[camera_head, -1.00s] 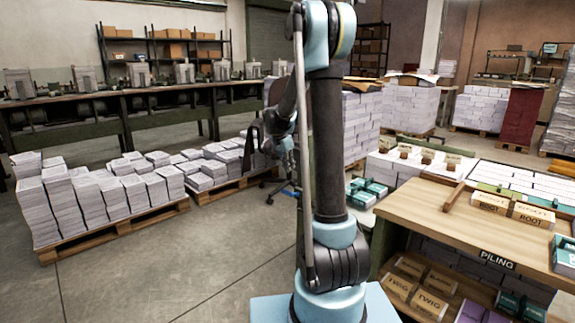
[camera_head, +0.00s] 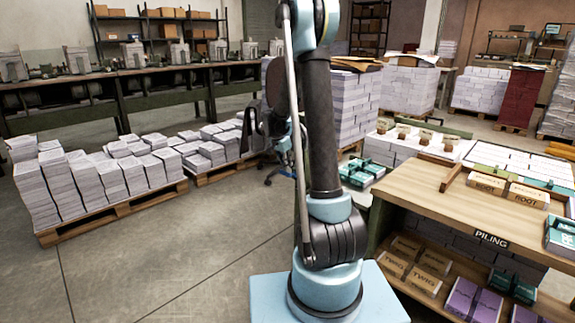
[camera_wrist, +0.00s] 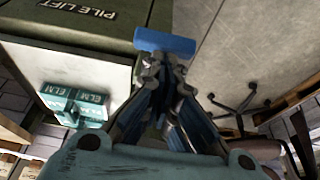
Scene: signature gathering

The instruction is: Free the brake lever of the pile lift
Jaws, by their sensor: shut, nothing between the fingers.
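The pile lift (camera_wrist: 85,15) shows in the wrist view as a dark green body with a "PILE LIFT" label at the upper left. A short blue bar (camera_wrist: 165,42) projects from near its edge, just beyond my fingertips. I cannot tell whether this bar is the brake lever, nor whether the fingers touch it. My gripper (camera_wrist: 163,68) is shut and empty, its dark fingertips together below the bar.
Teal ELM packs (camera_wrist: 75,102) lie on a pale surface beside the lift. A wheeled chair base (camera_wrist: 238,108) stands on the floor to the right. The piling bench (camera_head: 430,205) is right of my arm. Pallets of paper stacks (camera_head: 110,222) are at left, with open floor in front.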

